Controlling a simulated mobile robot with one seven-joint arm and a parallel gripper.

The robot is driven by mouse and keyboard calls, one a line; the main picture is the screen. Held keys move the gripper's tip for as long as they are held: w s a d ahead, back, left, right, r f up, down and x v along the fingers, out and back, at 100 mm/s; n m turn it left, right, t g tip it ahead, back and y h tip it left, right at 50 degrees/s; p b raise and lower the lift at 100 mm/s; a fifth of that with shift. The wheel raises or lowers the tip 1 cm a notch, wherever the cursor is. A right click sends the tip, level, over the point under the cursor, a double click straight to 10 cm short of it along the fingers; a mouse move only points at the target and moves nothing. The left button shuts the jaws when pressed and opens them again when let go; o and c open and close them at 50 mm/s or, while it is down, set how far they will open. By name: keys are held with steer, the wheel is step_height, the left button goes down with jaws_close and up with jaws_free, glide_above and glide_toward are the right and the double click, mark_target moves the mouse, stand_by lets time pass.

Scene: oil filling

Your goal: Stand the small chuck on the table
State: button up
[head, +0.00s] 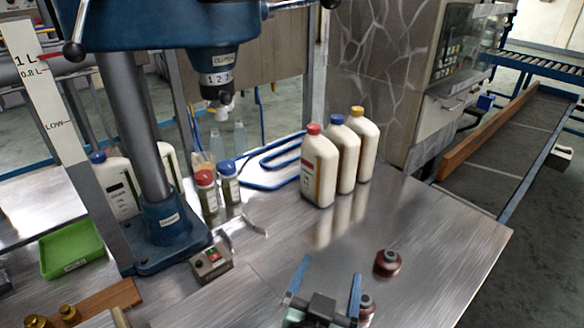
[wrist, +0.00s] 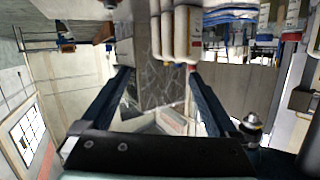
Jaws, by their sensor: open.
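My gripper (head: 328,272) is open at the lower middle of the head view, near the front of the metal table (head: 440,235). Its fingers are spread with nothing between them; they also show spread in the wrist view (wrist: 157,72). A short dark-red round piece with a grey top (head: 387,263) stands upright on the table, right of the fingers. A similar piece (head: 367,306) is partly hidden behind the right finger. A small metallic piece with a pointed knob (wrist: 251,123) shows in the wrist view. I cannot tell for certain which piece is the small chuck.
Three white bottles (head: 343,160) stand behind the gripper. A blue drill press (head: 160,225) stands at left, with a switch box (head: 211,262) and two small capped bottles (head: 207,195) nearby. Brass pieces (head: 69,314) and a green tray (head: 72,246) are at far left. The table's right side is clear.

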steer(key=w+a+r+n+t+y, duration=0.15)
steer(key=r+t, duration=0.25)
steer(key=r, duration=1)
steer(key=a+r+t, duration=0.3)
steer(key=r, duration=1)
steer(key=s+a+r+n+t+y, duration=0.1)
steer(key=s+r+n+t+y, duration=0.1)
steer(key=s+r, duration=0.3)
steer(key=s+a+r+n+t+y, duration=0.1)
steer(key=s+r+t, duration=0.3)
steer(key=r, duration=0.9)
steer(key=shift+s+a+r+n+y, duration=0.35)
steer(key=shift+s+a+n, duration=0.15)
steer(key=shift+s+n, duration=0.1)
steer(key=shift+f, duration=0.1)
